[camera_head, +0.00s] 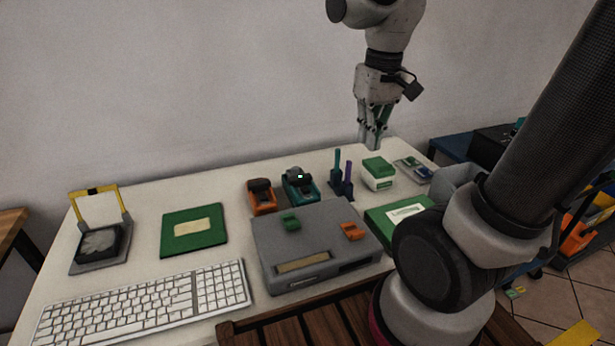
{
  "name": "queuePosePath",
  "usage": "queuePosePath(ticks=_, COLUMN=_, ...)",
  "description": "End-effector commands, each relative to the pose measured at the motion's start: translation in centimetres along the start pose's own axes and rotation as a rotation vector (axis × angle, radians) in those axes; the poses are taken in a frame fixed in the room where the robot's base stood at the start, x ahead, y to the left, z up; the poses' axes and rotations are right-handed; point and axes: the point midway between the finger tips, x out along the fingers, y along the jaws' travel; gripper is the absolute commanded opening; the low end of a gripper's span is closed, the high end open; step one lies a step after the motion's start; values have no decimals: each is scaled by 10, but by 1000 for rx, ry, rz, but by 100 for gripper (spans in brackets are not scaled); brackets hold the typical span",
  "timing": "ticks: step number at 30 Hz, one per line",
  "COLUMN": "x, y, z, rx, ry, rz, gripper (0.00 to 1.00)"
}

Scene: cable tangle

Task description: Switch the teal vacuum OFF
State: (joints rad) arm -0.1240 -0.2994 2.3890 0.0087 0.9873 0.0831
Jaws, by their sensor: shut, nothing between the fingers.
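A small teal device with a dark top, which looks like the teal vacuum (299,186), stands near the middle of the table. A small bright green light shows on its top. My gripper (370,147) is shut and empty, pointing down above the back right of the table. It is to the right of the teal device and apart from it. Whether the light is on a switch is too small to tell.
An orange device (261,197) stands just left of the teal one. A grey box (318,250) with green and orange pieces on top lies in front. A pen holder (341,187) and a green-white box (377,172) stand to the right. A keyboard (145,303) lies front left.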

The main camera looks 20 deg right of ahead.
Motion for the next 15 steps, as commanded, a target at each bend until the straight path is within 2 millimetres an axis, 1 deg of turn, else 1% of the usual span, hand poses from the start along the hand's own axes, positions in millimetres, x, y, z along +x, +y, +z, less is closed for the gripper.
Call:
queuePosePath(ticks=1, x=9, y=-8, z=-18, rx=42, ry=-45, rz=2, gripper=0)
queuePosePath(ticks=5, x=33, y=-27, z=-63, rx=252, ry=-136, rz=26, gripper=0)
queuePosePath(ticks=6, x=42, y=-34, z=-77, rx=338, ry=-160, rz=39, gripper=0)
queuePosePath(ticks=8, x=56, y=-44, z=-100, rx=495, ry=-191, rz=64, gripper=0)
queuePosePath(ticks=9, x=64, y=-50, z=-114, rx=616, ry=-207, rz=85, gripper=0)
queuePosePath(ticks=10, x=69, y=-55, z=-124, rx=708, ry=-213, rz=100, gripper=0)
queuePosePath(ticks=12, x=75, y=-62, z=-143, rx=920, ry=-213, rz=126, gripper=0)
queuePosePath(ticks=13, x=74, y=-63, z=-150, rx=1009, ry=-208, rz=134, gripper=0)
queuePosePath(ticks=15, x=65, y=-66, z=-162, rx=1197, ry=-185, rz=138, gripper=0)
